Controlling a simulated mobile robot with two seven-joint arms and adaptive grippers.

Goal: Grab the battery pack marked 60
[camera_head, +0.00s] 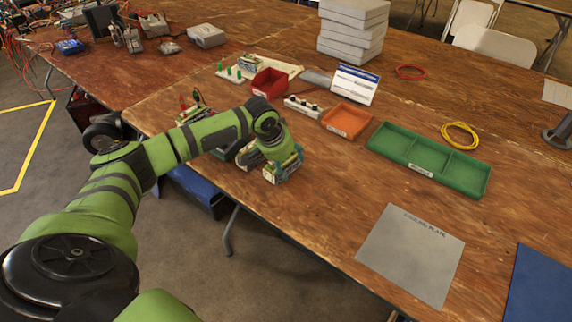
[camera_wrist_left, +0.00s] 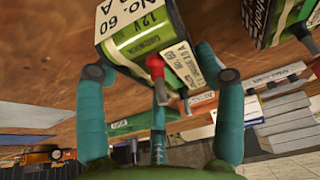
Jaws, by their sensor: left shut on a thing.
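The battery pack marked 60 (camera_wrist_left: 145,42) is green with a white label reading "No. 60" and "12V", and has a red-capped terminal. My left gripper (camera_wrist_left: 162,68) is shut on it, with one teal finger on each side. In the head view the left gripper (camera_head: 280,163) is near the table's front edge, and the held pack (camera_head: 270,176) is partly hidden by the fingers. I cannot tell whether the pack touches the table. Another green pack (camera_wrist_left: 272,22) shows at the upper right of the left wrist view, apart from the fingers. My right gripper is not in view.
An orange tray (camera_head: 346,120), a green divided tray (camera_head: 428,163) and a red bin (camera_head: 270,82) stand beyond the gripper. A white sign (camera_head: 355,84) stands behind the orange tray. A grey plate (camera_head: 411,254) lies to the right, with bare wood between.

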